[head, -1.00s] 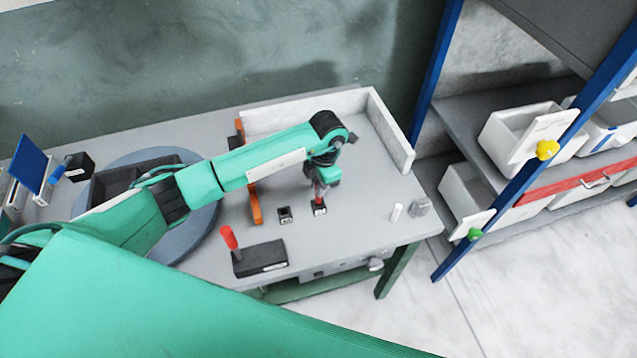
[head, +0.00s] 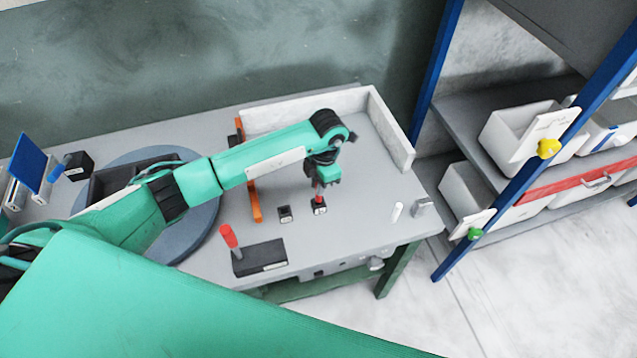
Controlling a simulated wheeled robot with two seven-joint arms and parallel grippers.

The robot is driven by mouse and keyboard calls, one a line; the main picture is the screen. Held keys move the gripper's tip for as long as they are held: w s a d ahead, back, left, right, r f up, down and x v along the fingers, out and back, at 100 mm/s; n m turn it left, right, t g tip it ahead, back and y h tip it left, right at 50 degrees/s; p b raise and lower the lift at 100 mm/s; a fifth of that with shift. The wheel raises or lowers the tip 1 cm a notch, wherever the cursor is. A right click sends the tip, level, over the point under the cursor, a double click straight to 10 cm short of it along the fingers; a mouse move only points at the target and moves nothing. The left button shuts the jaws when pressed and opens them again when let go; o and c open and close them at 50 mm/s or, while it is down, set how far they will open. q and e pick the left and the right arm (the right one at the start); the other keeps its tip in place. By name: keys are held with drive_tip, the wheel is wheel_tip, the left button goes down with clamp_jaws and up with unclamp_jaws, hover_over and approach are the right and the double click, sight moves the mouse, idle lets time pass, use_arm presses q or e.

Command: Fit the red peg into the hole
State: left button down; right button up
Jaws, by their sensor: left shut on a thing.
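My left gripper (head: 321,181) points down over the workbench and is shut on the red peg (head: 319,194). The peg shows as a short red piece below the fingers. Its lower end is at a small black block (head: 320,208) with a pale label on its front. I cannot tell how far the peg sits inside the block's hole, as the gripper and peg cover it. A second small black block (head: 285,214) stands just to the left, with nothing in it. My right gripper is not in view.
A black base with a red-handled lever (head: 229,237) stands at the bench's front. An orange bar (head: 255,202) lies left of the blocks. A white cylinder (head: 397,211) and a grey piece (head: 421,207) stand at right. A low pale wall (head: 390,131) edges the back and right.

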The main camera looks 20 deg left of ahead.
sight(317, 201)
use_arm(q)
drive_tip(key=shift+b, duration=0.4)
idle(0.8)
drive_tip(key=shift+f+b, duration=2)
drive_tip(key=shift+f, duration=0.3)
drive_tip(key=c, duration=1.3)
unclamp_jaws()
wheel_tip(317, 201, up, 14)
drive_tip(key=w+d+b, duration=0.1)
drive_tip(key=b, duration=0.2)
drive_tip(key=shift+f+b, duration=0.15)
drive_tip(key=shift+b, duration=0.15)
drive_tip(key=shift+d+f, duration=0.1)
